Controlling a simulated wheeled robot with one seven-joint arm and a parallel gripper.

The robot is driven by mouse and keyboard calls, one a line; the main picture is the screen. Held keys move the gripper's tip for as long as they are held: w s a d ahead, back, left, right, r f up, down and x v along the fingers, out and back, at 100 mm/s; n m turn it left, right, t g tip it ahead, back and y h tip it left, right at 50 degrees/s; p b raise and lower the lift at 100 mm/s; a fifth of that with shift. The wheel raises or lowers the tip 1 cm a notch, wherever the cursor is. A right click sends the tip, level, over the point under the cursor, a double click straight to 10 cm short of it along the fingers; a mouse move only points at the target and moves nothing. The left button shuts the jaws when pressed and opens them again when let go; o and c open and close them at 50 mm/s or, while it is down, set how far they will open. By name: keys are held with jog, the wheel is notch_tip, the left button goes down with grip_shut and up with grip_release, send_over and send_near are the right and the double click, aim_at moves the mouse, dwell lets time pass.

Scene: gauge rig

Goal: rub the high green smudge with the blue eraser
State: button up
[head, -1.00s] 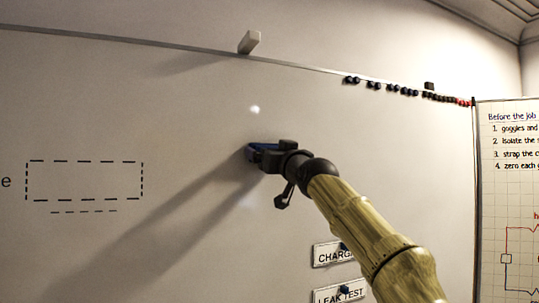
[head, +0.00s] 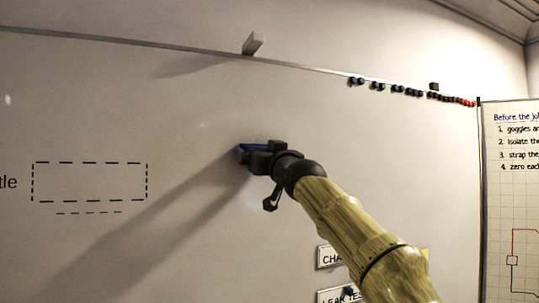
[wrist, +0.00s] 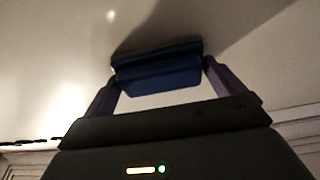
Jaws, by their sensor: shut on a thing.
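The blue eraser (wrist: 158,72) is held between the two fingers of my gripper (wrist: 158,80) in the wrist view, with its far face at or very near the whiteboard. In the head view the blue eraser (head: 243,152) shows as a small blue edge at the tip of my gripper (head: 256,157), against the upper middle of the whiteboard (head: 120,100). I cannot tell for sure whether it touches the board. No green smudge shows in either view; the board beneath the eraser and gripper is hidden.
Several dark and red magnets (head: 400,90) line the upper right. A dashed box (head: 90,182) is drawn at left. Labels (head: 333,256) are at lower right, and a paper chart (head: 512,180) stands at the right edge.

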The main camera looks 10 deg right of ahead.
aim_at(231, 150)
jog(key=shift+a, duration=0.1)
jog(key=shift+s+a+r+p, duration=0.1)
jog(key=shift+s+a+p, duration=0.15)
jog(key=shift+a, duration=0.35)
jog(key=shift+s+a+r+p, duration=0.1)
jog(key=shift+a+p, duration=0.15)
jog(key=shift+a, duration=0.35)
jog(key=shift+s+a+f, duration=0.1)
jog(key=shift+a+f, duration=0.1)
jog(key=shift+a, duration=0.15)
jog(key=shift+s+a+p, duration=0.25)
jog(key=shift+a+p, duration=0.15)
jog(key=shift+a, duration=0.4)
jog(key=shift+s+a+p, duration=0.25)
jog(key=shift+a+p, duration=0.15)
jog(key=shift+a, duration=0.4)
jog(key=shift+a, duration=0.1)
